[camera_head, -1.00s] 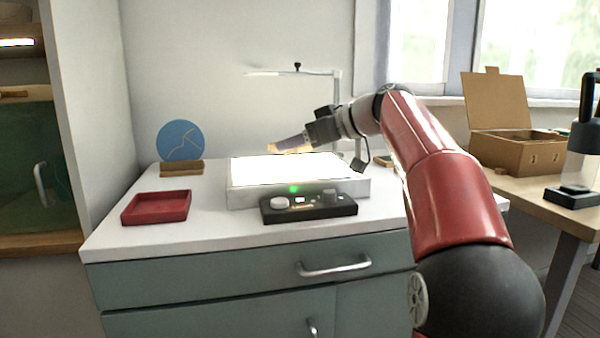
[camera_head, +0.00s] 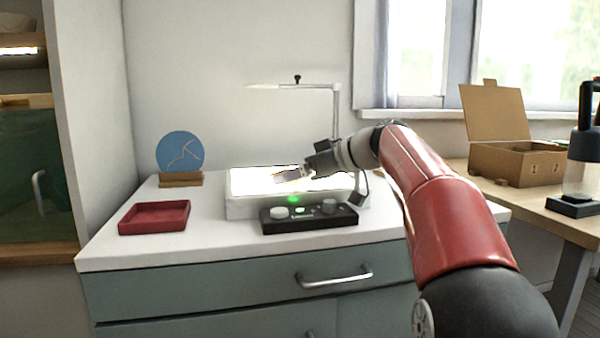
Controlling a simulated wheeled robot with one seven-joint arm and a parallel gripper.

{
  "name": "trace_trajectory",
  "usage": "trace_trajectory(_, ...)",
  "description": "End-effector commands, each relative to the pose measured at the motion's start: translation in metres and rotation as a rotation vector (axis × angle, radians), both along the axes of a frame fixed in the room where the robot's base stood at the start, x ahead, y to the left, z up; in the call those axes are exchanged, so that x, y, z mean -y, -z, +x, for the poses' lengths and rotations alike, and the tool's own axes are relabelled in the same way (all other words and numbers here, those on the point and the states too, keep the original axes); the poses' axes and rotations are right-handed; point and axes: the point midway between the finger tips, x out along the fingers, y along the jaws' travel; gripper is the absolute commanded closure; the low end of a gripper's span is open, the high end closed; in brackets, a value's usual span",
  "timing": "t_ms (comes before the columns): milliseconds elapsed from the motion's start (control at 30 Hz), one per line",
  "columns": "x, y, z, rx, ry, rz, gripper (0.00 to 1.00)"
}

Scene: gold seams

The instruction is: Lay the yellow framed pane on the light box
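The light box (camera_head: 240,209) is a low white box on the cabinet top, its upper face glowing very brightly. My gripper (camera_head: 282,176) points left and slightly down, low over the middle of the lit face. A small tinted patch, perhaps the yellow framed pane (camera_head: 266,179), shows at the fingertips against the glare. Its frame and edges are washed out. I cannot tell whether it touches the lit face or whether my fingers are closed on it.
A black control box (camera_head: 310,218) with knobs and a green light stands before the light box. A red tray (camera_head: 155,217) lies at left, a blue disc (camera_head: 180,152) in a wooden stand (camera_head: 181,179) behind it. A thin lamp arm (camera_head: 290,86) rises behind. A cardboard box (camera_head: 515,163) is at right.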

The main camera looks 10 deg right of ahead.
Motion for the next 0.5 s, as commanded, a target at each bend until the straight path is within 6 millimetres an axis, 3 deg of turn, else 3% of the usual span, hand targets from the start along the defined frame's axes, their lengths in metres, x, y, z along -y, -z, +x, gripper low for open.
trace_trajectory(300, 0.001, -0.004, -0.001, 0.0, 0.001, 0.0, 0.11)
trace_trajectory(500, 0.025, -0.017, -0.023, 0.002, 0.005, -0.001, 0.11)
